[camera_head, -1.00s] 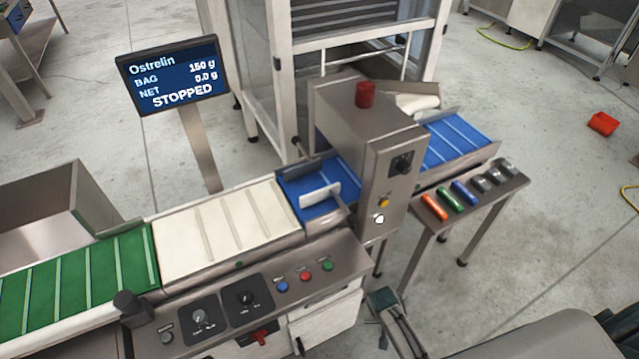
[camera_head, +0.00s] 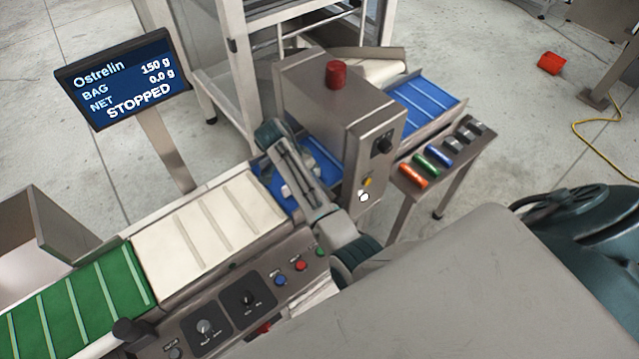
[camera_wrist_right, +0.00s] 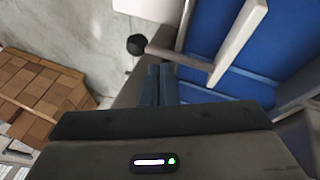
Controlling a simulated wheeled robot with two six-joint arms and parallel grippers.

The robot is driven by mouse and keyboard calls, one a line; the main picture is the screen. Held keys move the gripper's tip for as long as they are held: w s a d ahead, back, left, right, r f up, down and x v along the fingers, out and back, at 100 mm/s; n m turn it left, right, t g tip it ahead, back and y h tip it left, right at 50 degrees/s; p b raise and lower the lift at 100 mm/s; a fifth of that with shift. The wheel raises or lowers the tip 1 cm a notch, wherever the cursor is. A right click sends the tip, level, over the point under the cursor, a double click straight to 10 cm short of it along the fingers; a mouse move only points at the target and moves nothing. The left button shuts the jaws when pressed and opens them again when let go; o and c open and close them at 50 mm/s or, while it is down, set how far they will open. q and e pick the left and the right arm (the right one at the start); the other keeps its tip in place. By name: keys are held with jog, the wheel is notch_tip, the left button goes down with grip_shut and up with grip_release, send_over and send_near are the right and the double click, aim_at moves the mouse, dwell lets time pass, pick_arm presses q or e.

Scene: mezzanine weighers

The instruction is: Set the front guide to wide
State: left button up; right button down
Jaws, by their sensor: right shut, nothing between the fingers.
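The front guide is a pale plate over the blue belt at the near side of the steel box. In the head view only a bit of the guide (camera_head: 287,190) shows behind my right arm. In the right wrist view the guide (camera_wrist_right: 242,38) rises at upper right, with a rod (camera_wrist_right: 185,57) running from it to a black knob (camera_wrist_right: 136,44). My right gripper (camera_wrist_right: 158,70) is shut and empty, its fingertips close to the rod. Whether they touch it I cannot tell. My right arm hides the fingertips in the head view. My left gripper is not in view.
The steel box (camera_head: 350,115) with a red top stands right of my arm. A cream belt (camera_head: 205,225) and green belt (camera_head: 85,300) lie to the left. A control panel (camera_head: 245,300) runs along the front. The screen (camera_head: 125,80) reads STOPPED.

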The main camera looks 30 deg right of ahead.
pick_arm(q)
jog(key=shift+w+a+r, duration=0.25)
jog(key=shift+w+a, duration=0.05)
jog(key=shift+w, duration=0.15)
pick_arm(e)
jog(key=w+a+r+m, duration=0.1)
jog(key=w+r, duration=0.2)
jog(key=r, duration=0.1)
jog(key=shift+w+a+r+m+g, duration=0.2)
jog(key=shift+r+m+g, duration=0.1)
jog(key=shift+r+m, duration=0.1)
